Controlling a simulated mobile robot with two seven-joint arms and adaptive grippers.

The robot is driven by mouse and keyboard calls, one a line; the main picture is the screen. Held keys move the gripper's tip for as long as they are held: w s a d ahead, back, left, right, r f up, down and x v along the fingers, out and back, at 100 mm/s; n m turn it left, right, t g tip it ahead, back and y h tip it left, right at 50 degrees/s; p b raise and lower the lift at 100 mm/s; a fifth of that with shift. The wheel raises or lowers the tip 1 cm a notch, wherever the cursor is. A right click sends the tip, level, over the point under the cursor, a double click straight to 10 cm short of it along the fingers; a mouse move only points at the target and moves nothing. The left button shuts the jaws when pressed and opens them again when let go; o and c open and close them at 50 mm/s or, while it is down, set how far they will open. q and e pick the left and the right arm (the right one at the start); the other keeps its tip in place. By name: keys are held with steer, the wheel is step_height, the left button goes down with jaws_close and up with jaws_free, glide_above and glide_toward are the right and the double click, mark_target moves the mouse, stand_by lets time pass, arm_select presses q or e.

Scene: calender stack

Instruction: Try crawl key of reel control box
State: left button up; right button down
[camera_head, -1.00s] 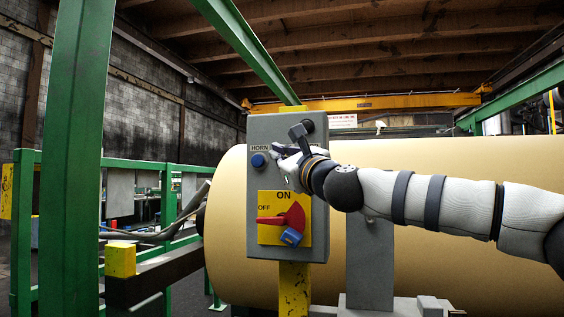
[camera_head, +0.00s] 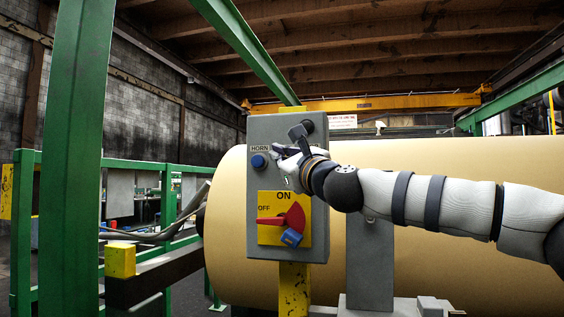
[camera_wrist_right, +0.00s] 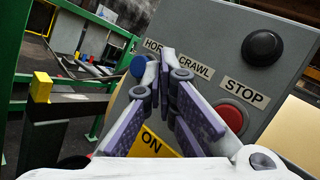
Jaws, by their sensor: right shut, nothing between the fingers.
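The grey control box (camera_head: 262,135) stands upright in the head view and fills much of the right wrist view (camera_wrist_right: 215,35). My right gripper (camera_head: 281,150) is shut and empty, with its fingertips at the upper face of the box. In the wrist view the shut fingertips (camera_wrist_right: 166,60) lie over the spot below the CRAWL label (camera_wrist_right: 195,68). The crawl key itself is hidden behind the fingers, and I cannot tell whether they touch it. A blue button (camera_wrist_right: 139,66) under the HORN label is left of the fingers. A red button (camera_wrist_right: 230,118) sits under the STOP label. My left gripper is not in view.
A black knob (camera_wrist_right: 262,47) protrudes above the STOP label. A red switch handle (camera_head: 270,220) on a yellow plate, with a blue padlock (camera_head: 291,237), is lower on the box. A large tan roll (camera_head: 440,250) stands behind. A green post (camera_head: 75,160) rises at left.

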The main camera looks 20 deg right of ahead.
steer(key=shift+w, duration=0.1)
steer(key=shift+w+d, duration=0.25)
steer(key=shift+w, duration=0.05)
steer(key=shift+w+d, duration=0.3)
steer(key=shift+w, duration=0.1)
stand_by(1.0)
steer(key=shift+s+a, duration=0.5)
steer(key=shift+s, duration=0.3)
steer(key=s+a, duration=0.1)
steer(key=s, duration=0.1)
steer(key=s+a, duration=0.1)
steer(key=s, duration=0.1)
steer(key=shift+a, duration=0.4)
